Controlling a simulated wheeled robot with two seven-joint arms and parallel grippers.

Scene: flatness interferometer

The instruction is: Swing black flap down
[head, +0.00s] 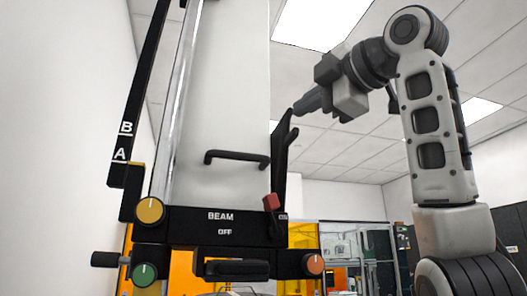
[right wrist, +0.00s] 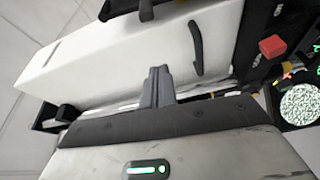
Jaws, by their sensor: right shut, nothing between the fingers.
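A narrow black upright plate (head: 281,150), which looks like the flap, stands along the right side of the white instrument column (head: 225,95). My right gripper (head: 297,110) is shut and empty, its fingertips at the plate's upper end; I cannot tell whether they touch it. In the right wrist view the shut fingers (right wrist: 157,82) point towards the column's side (right wrist: 130,55). The plate is hard to make out there, partly hidden behind the gripper body. My left gripper is not in view.
A black handle (head: 237,158) sticks out of the column's front. Below it are a BEAM OFF panel (head: 225,222), a red lever (head: 271,202), and yellow (head: 150,211), green (head: 144,272) and orange (head: 314,263) knobs. A black bar marked A and B (head: 128,150) rises at left.

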